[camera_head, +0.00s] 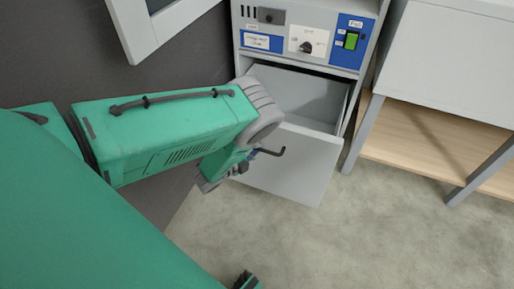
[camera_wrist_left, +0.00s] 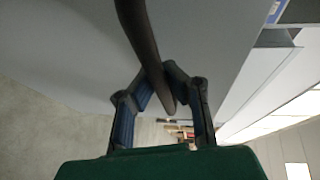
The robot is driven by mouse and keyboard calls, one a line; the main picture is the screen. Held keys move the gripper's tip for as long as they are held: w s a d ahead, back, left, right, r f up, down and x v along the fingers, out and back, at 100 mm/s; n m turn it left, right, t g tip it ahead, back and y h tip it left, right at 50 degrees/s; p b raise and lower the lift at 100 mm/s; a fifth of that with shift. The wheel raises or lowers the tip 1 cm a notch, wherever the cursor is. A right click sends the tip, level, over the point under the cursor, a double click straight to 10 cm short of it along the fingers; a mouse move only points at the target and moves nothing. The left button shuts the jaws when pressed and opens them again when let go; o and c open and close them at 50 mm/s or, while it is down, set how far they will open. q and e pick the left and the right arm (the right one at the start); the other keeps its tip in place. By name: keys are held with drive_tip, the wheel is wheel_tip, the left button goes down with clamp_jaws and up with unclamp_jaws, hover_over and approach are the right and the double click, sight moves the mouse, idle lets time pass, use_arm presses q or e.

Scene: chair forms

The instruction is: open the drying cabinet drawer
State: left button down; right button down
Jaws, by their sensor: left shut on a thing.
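The drying cabinet (camera_head: 345,75) stands upright at the top middle of the head view, with a control panel above its drawer. The grey drawer (camera_head: 298,170) is pulled out, and its empty-looking inside shows behind the front. My left gripper (camera_head: 254,155) is at the drawer front, shut on the dark bar handle (camera_head: 274,152). In the left wrist view the handle (camera_wrist_left: 138,30) passes between the fingers of my left gripper (camera_wrist_left: 160,82). My arm hides part of the drawer's left side.
A white-topped table (camera_head: 450,65) with a wooden lower shelf (camera_head: 425,140) stands close to the cabinet's right. A grey-framed door (camera_head: 160,25) is at upper left. The concrete floor (camera_head: 350,235) in front of the drawer is clear.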

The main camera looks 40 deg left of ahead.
use_arm(q)
drive_tip(key=shift+f, duration=0.15)
drive_tip(key=c, duration=1.6)
unclamp_jaws()
drive_tip(key=shift+o, duration=0.2)
drive_tip(key=v, duration=1.2)
drive_tip(key=shift+w, duration=0.1)
